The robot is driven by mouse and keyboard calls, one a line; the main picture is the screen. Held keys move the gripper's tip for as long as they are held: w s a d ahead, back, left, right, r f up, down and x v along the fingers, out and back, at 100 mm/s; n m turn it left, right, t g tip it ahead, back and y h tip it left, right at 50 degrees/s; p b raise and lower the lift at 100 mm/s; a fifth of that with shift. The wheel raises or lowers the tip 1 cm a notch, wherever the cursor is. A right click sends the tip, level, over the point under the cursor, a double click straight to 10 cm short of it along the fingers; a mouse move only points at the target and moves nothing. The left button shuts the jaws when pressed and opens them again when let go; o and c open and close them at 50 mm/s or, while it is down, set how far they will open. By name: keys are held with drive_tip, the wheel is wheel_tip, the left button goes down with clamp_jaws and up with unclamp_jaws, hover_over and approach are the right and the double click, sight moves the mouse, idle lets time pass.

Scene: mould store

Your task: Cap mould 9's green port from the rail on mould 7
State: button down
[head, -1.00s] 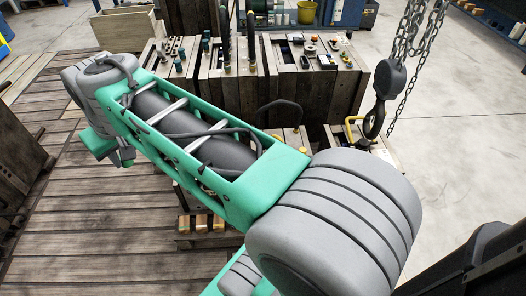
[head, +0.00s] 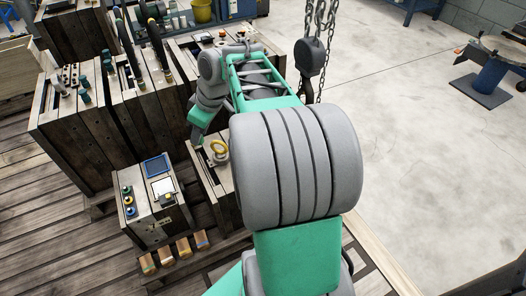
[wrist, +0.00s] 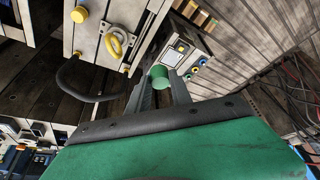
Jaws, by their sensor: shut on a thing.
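My gripper (wrist: 160,88) is shut on a green cylindrical cap (wrist: 160,76), held between its two dark fingertips in the wrist view. In the head view my gripper (head: 196,137) hangs at the end of my arm, small and partly hidden, left of a wooden mould with a yellow ring (head: 218,147). That yellow ring also shows in the wrist view (wrist: 118,42), apart from my gripper. Other moulds (head: 72,140) stand on the left, with dark green knobs (head: 84,90) on top. I cannot read any mould number or pick out the green port.
A box with coloured round fittings (head: 128,200) and a blue panel stands at front left, with several wooden blocks (head: 166,257) before it. A dark crane hook (head: 310,57) hangs on chains behind my arm.

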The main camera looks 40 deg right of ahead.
drive_tip(key=s+d+f+n, duration=0.2)
drive_tip(key=d+f, duration=0.2)
drive_tip(key=d, duration=0.1)
drive_tip(key=s+d+f+n+g+y+b, duration=0.1)
drive_tip(key=s+d+f+n, duration=0.1)
drive_tip(key=s+d+f, duration=0.1)
drive_tip(key=s+d+f+n+y+b, duration=0.1)
drive_tip(key=s+d+f+n, duration=0.1)
drive_tip(key=d+f, duration=0.3)
drive_tip(key=shift+s+d+f+n+g, duration=0.2)
drive_tip(key=shift+s+d, duration=0.1)
drive_tip(key=shift+d, duration=0.35)
drive_tip(key=shift+s+d+f+n+g, duration=0.1)
drive_tip(key=shift+s+d+f, duration=0.15)
drive_tip(key=shift+d, duration=0.35)
drive_tip(key=shift+f+b, duration=1.85)
drive_tip(key=shift+f, duration=0.5)
drive_tip(key=shift+d, duration=0.1)
drive_tip(key=shift+f+b, duration=0.3)
drive_tip(key=shift+f+b, duration=0.3)
drive_tip(key=shift+f, duration=0.05)
